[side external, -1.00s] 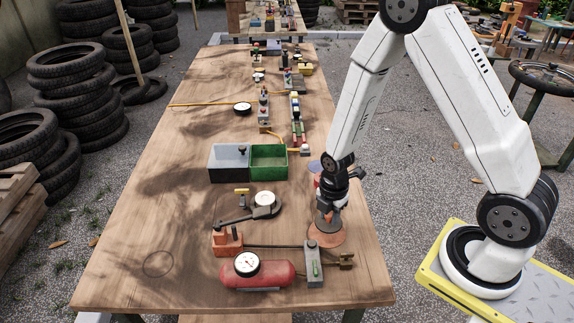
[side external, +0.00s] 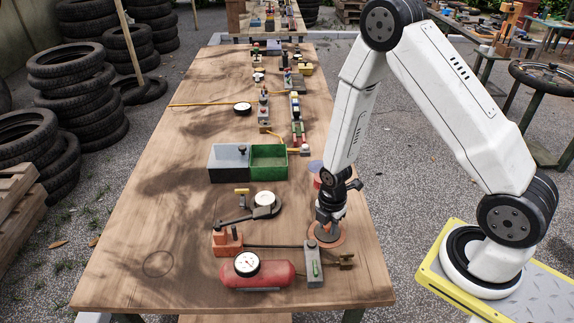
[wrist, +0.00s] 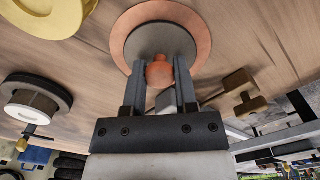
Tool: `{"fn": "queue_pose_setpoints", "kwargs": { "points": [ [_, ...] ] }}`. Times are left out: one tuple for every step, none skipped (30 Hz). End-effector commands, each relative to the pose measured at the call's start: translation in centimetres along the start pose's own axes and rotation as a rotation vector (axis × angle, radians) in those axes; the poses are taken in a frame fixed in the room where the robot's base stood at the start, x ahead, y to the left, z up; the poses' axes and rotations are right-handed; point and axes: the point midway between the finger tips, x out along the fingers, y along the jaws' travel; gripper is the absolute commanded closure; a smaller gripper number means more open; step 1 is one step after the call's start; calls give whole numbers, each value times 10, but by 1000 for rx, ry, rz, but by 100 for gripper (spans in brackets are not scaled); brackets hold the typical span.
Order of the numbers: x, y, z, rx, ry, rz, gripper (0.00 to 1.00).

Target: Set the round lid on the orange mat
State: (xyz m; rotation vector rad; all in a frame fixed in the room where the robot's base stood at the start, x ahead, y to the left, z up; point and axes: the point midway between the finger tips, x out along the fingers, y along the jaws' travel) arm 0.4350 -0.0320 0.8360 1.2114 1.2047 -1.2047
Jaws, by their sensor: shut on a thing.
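The round lid (wrist: 146,38) is a grey disc with an orange knob (wrist: 160,72) on top. My gripper (wrist: 160,78) is shut on the knob, one finger on each side. The orange mat (wrist: 203,28) is a flat round disc; in the wrist view it shows as a ring around the lid, so the lid is over it. In the side view my gripper (side external: 327,222) is low over the mat (side external: 341,238) and hides most of the lid. I cannot tell whether the lid touches the mat or hangs just above it.
A grey box with a lever (side external: 314,268) and a brass fitting (side external: 345,261) stand close in front of the mat. A red tank (side external: 275,277) with a gauge lies left of them. The table's right edge is near.

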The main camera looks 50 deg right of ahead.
Motion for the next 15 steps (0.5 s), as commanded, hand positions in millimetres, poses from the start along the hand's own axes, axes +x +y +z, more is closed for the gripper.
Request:
{"fn": "queue_pose_setpoints", "kwargs": {
  "points": [
    [0, 0, 0, 0, 0, 0, 100],
    [0, 0, 0, 0, 0, 0, 100],
    [0, 0, 0, 0, 0, 0, 100],
    [0, 0, 0, 0, 0, 0, 100],
    [0, 0, 0, 0, 0, 0, 100],
    [1, 0, 0, 0, 0, -1, 100],
    [2, 0, 0, 0, 0, -1, 100],
    [3, 0, 0, 0, 0, -1, 100],
    [3, 0, 0, 0, 0, -1, 58],
    [3, 0, 0, 0, 0, -1, 48],
    [3, 0, 0, 0, 0, 0, 39],
    [3, 0, 0, 0, 0, 0, 29],
    [3, 0, 0, 0, 0, 0, 29],
    [3, 0, 0, 0, 0, 0, 29],
    [3, 0, 0, 0, 0, 0, 29]
  ]
}}
